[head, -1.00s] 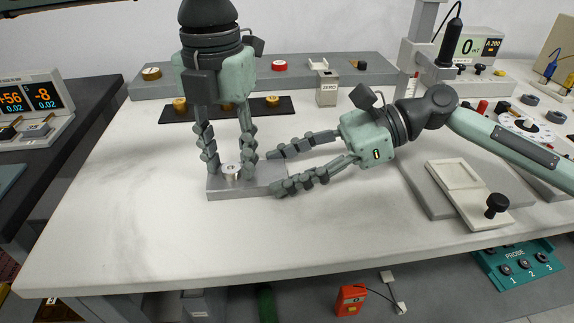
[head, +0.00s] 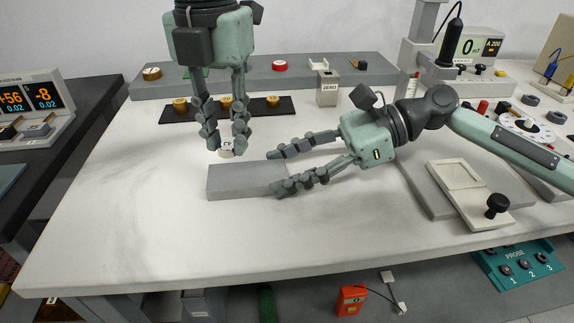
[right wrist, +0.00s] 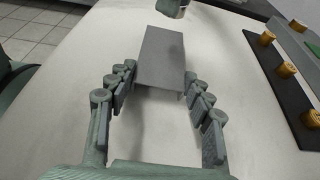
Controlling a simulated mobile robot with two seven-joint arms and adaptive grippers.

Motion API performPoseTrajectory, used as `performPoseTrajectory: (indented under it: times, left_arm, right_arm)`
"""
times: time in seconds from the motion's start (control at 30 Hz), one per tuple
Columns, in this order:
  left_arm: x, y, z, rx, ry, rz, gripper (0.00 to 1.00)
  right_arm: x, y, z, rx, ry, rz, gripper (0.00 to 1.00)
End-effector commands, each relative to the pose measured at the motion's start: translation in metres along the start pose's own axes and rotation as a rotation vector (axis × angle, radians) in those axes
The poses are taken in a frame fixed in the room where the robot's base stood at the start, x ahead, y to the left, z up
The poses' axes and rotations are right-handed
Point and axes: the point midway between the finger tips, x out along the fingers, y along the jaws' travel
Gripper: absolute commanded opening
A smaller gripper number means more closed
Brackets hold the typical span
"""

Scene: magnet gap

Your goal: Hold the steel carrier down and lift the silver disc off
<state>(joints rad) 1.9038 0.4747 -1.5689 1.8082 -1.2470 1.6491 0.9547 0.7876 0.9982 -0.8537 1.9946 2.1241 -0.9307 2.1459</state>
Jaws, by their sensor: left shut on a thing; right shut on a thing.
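The steel carrier (head: 240,182) is a flat grey block lying on the white bench. My right gripper (head: 276,172) is shut on its right end, one finger on each side. The carrier also shows in the right wrist view (right wrist: 162,58), between the fingers (right wrist: 159,74). The small silver disc (head: 227,150) is between the fingertips of my left gripper (head: 226,145), which is shut on it. The disc is clear of the carrier, above its far left part. The carrier's top is bare.
Behind, a black strip (head: 250,110) bears several brass pieces, before a long grey shelf (head: 220,75). A ZERO box (head: 327,90) stands behind the right arm. A pale fixture (head: 465,190) lies at the right. The front of the bench is clear.

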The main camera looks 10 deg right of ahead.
Motion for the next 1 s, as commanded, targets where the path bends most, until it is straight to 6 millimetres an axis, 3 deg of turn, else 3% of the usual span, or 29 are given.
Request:
performPoseTrajectory:
  times: [0.33,0.37,0.53,0.87,1.0]
  left_arm:
    - [-0.008,0.0,0.0,0.001,0.001,-0.001,0.0]
    - [-0.008,0.0,0.0,0.001,0.001,-0.001,0.0]
    - [-0.007,0.0,0.0,0.001,0.001,-0.001,0.0]
    - [-0.007,0.0,0.0,0.001,0.001,0.0,0.0]
    - [-0.007,0.0,0.0,0.001,0.001,0.0,0.0]
  right_arm:
    - [0.0,0.0,-0.001,0.001,0.002,0.001,0.18]
    - [0.0,0.0,-0.001,0.001,0.002,0.001,0.55]
    - [0.0,0.0,-0.001,0.001,0.001,0.0,0.75]
    - [-0.002,0.0,0.0,0.001,0.001,-0.001,0.75]
    - [-0.016,-0.001,-0.001,0.002,0.002,-0.002,0.75]
